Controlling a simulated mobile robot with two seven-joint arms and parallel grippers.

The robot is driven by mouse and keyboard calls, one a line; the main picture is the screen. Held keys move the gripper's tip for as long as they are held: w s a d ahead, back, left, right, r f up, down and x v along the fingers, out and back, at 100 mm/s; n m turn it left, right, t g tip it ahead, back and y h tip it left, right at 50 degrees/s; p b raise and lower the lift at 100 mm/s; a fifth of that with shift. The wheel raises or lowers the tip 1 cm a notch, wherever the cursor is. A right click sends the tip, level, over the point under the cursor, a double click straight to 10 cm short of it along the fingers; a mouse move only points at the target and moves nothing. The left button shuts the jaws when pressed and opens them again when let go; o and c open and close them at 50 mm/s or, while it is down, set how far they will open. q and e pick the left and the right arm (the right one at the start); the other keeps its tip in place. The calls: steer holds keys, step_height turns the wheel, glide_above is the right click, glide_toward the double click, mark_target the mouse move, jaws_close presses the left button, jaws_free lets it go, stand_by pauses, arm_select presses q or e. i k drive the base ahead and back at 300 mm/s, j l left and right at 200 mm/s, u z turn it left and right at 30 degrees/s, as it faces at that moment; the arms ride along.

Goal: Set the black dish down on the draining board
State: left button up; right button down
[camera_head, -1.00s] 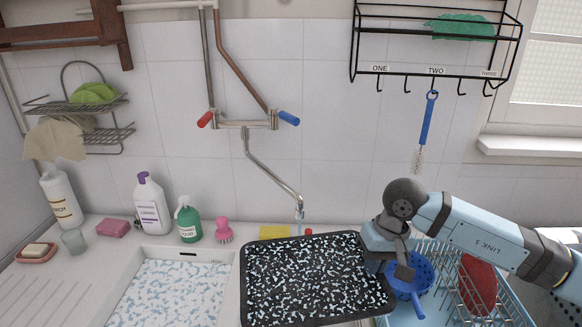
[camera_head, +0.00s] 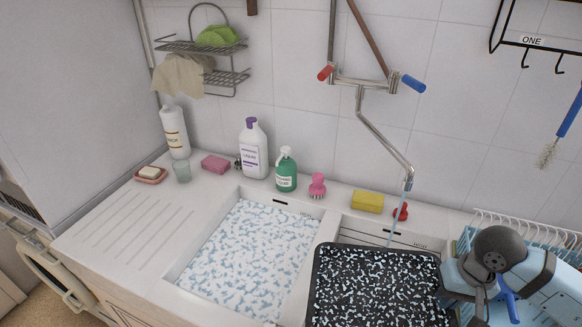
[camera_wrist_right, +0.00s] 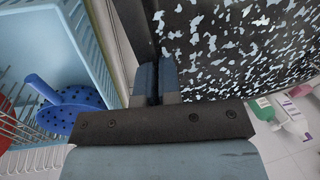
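The black dish (camera_head: 378,248) is a rectangular tray flecked with white and pale-blue foam. It is over the right-hand sink basin, under the tap, with its lower edge cut off by the picture. My right gripper (camera_head: 448,292) is at its right edge. In the right wrist view the two fingers (camera_wrist_right: 157,80) are shut on the rim of the dish (camera_wrist_right: 137,28). The draining board (camera_head: 128,238) is the white grooved surface left of the basins, and its grooved part is bare. My left gripper is not in view.
A foam-filled basin (camera_head: 245,255) lies between dish and board. Along the back stand a soap dish (camera_head: 150,178), glass (camera_head: 182,172), pink sponge (camera_head: 215,164), bottles (camera_head: 254,150) and yellow sponge (camera_head: 367,202). The tap spout (camera_head: 385,140) hangs above the dish. A blue rack (camera_wrist_right: 75,30) holds a blue strainer (camera_wrist_right: 72,112).

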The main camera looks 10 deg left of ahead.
mark_target(135, 227)
steer(key=j, duration=0.45)
steer(key=i+j+u, duration=0.1)
steer(key=j, duration=0.35)
steer(key=i+j, duration=0.15)
steer(key=j, duration=0.25)
steer(key=j+u, duration=0.1)
steer(key=j, duration=0.35)
steer(key=i+j, duration=0.15)
steer(key=j, duration=0.3)
steer(key=i+j+u, duration=0.1)
steer(key=j, duration=0.3)
steer(key=i+j, duration=0.15)
steer(key=j, duration=0.3)
steer(key=k+u, duration=0.05)
